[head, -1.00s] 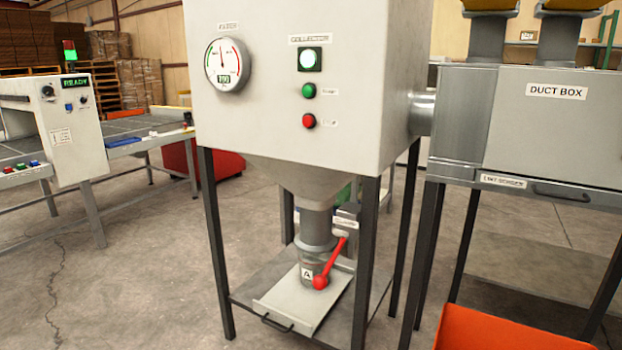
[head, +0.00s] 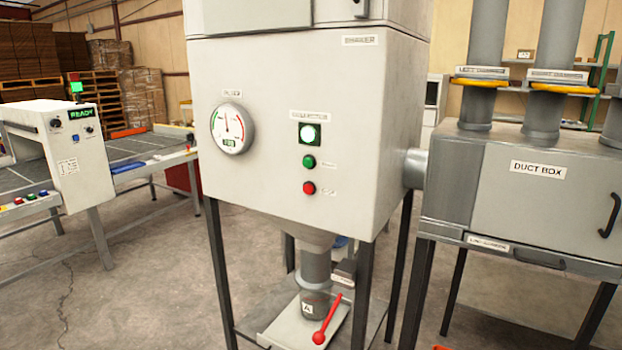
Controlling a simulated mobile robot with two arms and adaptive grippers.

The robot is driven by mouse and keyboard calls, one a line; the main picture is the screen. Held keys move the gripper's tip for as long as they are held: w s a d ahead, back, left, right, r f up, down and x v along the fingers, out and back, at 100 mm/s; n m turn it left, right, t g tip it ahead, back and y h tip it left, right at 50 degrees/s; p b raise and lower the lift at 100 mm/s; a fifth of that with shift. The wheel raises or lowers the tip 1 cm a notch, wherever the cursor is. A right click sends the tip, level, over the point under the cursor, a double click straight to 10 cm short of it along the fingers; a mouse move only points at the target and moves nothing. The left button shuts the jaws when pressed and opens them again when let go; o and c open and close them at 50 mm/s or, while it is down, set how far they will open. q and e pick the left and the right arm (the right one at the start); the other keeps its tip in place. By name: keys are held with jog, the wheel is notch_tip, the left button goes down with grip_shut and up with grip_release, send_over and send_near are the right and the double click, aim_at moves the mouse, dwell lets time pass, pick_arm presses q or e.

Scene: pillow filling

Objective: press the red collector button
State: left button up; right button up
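Neither of my grippers shows in the head view.
The duct box (head: 535,180) stands at the right. A machine reading READY (head: 75,150) is at the left. Open concrete floor lies between.

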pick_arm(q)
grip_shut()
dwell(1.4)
